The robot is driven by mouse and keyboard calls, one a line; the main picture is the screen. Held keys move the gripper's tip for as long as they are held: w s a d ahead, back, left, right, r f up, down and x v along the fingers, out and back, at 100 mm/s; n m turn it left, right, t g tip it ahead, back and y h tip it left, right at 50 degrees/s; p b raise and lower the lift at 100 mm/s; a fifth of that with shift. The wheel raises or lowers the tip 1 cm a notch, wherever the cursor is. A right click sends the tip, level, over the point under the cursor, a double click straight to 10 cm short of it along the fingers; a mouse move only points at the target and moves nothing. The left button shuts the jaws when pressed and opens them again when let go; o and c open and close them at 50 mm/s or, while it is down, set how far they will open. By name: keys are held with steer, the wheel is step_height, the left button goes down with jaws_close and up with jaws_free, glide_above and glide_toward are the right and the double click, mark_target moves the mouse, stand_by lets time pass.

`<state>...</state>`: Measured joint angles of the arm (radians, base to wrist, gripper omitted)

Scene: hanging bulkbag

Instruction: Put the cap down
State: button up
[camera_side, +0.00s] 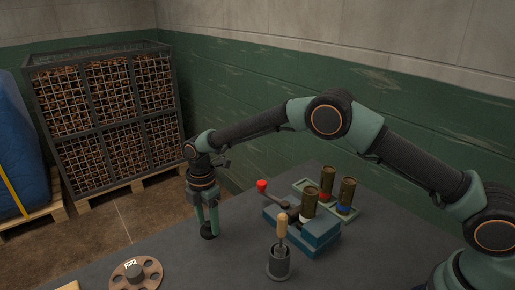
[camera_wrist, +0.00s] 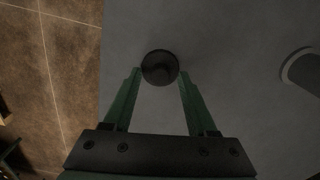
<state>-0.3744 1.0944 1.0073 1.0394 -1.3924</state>
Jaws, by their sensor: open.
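The cap, a small dark round piece (camera_side: 208,233), is low at the table near its back left edge in the side view. In the wrist view the cap (camera_wrist: 160,67) is a dark disc between the ends of the green fingers. My gripper (camera_side: 207,223) points down over it with its fingers apart, one on each side. In the wrist view my gripper (camera_wrist: 160,76) shows a narrow space around the cap; I cannot tell whether a fingertip touches it. The cap appears to rest on the grey table (camera_side: 170,250).
Right of my gripper stand a blue fixture (camera_side: 318,236) with a red-knobbed crank (camera_side: 263,186) and several brass cylinders (camera_side: 346,190). A wooden-handled tool (camera_side: 282,226) stands in a grey cup (camera_side: 279,265). A holed disc (camera_side: 136,274) lies front left. The table edge is close behind the cap.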

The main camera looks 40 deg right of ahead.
mark_target(208, 223)
steer(key=s+d+r+m+t, duration=0.1)
steer(key=s+d+r+m, duration=0.15)
steer(key=r, duration=0.75)
steer(key=s+d+r+m, duration=0.1)
steer(key=d+r+m, duration=0.25)
steer(key=r, duration=0.75)
steer(key=s+d+r+m+t, duration=0.3)
steer(key=s+d+r+m, duration=0.3)
steer(key=s+d+m, duration=0.35)
steer(key=s+d+f+m, duration=0.1)
steer(key=s+d+m, duration=0.1)
steer(key=s, duration=0.3)
steer(key=s+d+f+m+t, duration=0.1)
steer(key=s+d+f+m, duration=0.1)
steer(key=s, duration=0.3)
steer(key=shift+d+f+m+t, duration=0.25)
steer(key=shift+d+m+t, duration=0.05)
steer(key=shift+d+m, duration=0.05)
